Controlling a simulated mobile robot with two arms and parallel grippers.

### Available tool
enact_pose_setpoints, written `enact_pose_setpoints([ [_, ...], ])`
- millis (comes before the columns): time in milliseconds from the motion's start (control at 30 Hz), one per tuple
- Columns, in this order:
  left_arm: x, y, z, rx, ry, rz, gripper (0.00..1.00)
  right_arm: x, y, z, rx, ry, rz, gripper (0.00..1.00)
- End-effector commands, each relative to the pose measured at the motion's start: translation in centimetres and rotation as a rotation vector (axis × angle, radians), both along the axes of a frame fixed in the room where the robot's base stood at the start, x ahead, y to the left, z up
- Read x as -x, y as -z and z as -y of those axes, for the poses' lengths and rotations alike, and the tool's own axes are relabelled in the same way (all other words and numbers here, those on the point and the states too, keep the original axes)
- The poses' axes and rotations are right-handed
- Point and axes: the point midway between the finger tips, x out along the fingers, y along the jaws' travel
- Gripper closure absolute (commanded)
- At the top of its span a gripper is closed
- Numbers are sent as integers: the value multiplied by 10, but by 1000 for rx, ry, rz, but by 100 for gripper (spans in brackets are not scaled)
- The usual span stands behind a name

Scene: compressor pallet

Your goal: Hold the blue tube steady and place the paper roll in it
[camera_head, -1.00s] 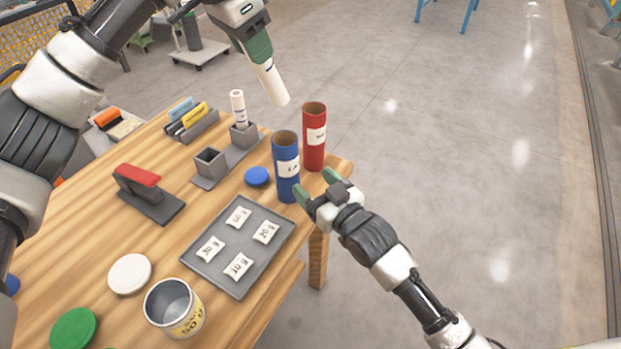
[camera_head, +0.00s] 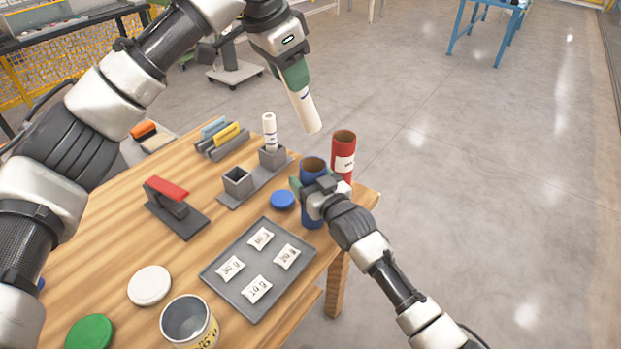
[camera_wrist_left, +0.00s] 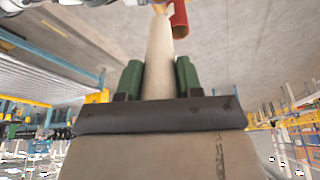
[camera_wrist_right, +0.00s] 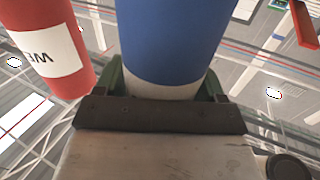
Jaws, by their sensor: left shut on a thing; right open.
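The blue tube (camera_head: 311,217) stands upright near the table's right edge, its open top showing. It also fills the upper middle of the right wrist view (camera_wrist_right: 175,40). My right gripper (camera_head: 318,186) is at the tube's upper part, its green fingers on either side, open and not closed on it. My left gripper (camera_head: 294,76) is shut on a white paper roll (camera_head: 307,112). The roll hangs tilted, its lower end above and apart from the tubes. The roll also shows between the fingers in the left wrist view (camera_wrist_left: 159,60).
A red tube (camera_head: 343,150) stands just behind the blue one. A grey holder (camera_head: 238,184) has an empty socket and another white roll (camera_head: 269,130) upright. A blue cap (camera_head: 283,199), a grey tray (camera_head: 225,272) with packets and a stapler-like tool (camera_head: 175,210) lie nearby.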

Motion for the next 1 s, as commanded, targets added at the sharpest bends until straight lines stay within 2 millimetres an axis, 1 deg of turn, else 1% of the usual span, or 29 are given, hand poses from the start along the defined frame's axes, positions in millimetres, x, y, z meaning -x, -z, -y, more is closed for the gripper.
enact_pose_setpoints([
  [167,0,0,0,0,0,0,89,0,0,0,0,0,0,30],
  [200,0,0,0,0,0,0,89,0,0,0,0,0,0,32],
  [433,0,0,0,0,0,0,89,0,0,0,0,0,0,67],
  [567,0,2,0,0,0,0,89,0,0,0,0,0,0,67],
  [1000,0,32,0,1,-1,-1,89,0,0,0,0,0,0,67],
])
